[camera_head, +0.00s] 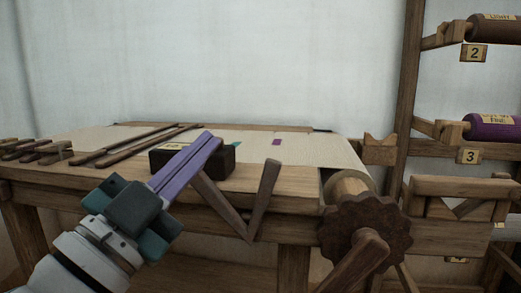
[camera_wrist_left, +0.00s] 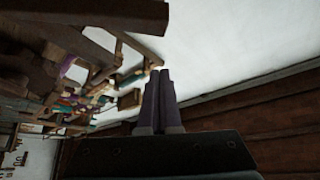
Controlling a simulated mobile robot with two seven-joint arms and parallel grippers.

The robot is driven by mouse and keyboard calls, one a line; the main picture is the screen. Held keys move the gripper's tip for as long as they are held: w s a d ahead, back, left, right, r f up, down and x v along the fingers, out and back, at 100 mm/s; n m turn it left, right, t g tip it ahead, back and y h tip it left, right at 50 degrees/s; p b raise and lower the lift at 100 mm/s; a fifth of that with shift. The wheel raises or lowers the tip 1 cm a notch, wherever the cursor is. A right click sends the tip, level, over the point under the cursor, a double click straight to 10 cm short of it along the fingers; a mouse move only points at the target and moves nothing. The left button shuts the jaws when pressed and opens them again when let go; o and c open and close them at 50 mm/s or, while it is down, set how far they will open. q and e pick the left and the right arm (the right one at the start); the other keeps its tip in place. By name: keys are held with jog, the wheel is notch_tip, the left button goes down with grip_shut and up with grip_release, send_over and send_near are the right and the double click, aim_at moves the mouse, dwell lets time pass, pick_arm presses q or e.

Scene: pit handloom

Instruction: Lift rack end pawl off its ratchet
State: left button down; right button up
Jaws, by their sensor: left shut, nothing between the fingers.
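A dark brown toothed ratchet wheel (camera_head: 338,221) sits on the end of a pale wooden roller at the right front of the loom. A V-shaped wooden piece (camera_head: 264,198) stands left of the wheel at the front beam and looks like the pawl. Whether it touches the teeth I cannot tell. A rounded wooden arm (camera_head: 358,262) lies across the wheel's front. My left gripper (camera_head: 214,140), with purple fingers, is shut and empty, left of the V-shaped piece and in front of a dark block. Its fingers also show in the left wrist view (camera_wrist_left: 160,75). My right gripper is out of view.
The dark block (camera_head: 228,156) stands on the loom bed behind my fingers. Pale cloth (camera_head: 310,147) and long wooden sticks (camera_head: 125,147) lie on the bed. A numbered rack with rolls (camera_head: 490,127) stands at the right. The wall behind is bare.

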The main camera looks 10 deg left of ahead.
pick_arm(q)
jog(key=v, duration=0.9)
jog(key=shift+a+f, duration=0.25)
jog(key=shift+a, duration=0.15)
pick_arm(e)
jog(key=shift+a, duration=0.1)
pick_arm(q)
jog(key=shift+s, duration=0.15)
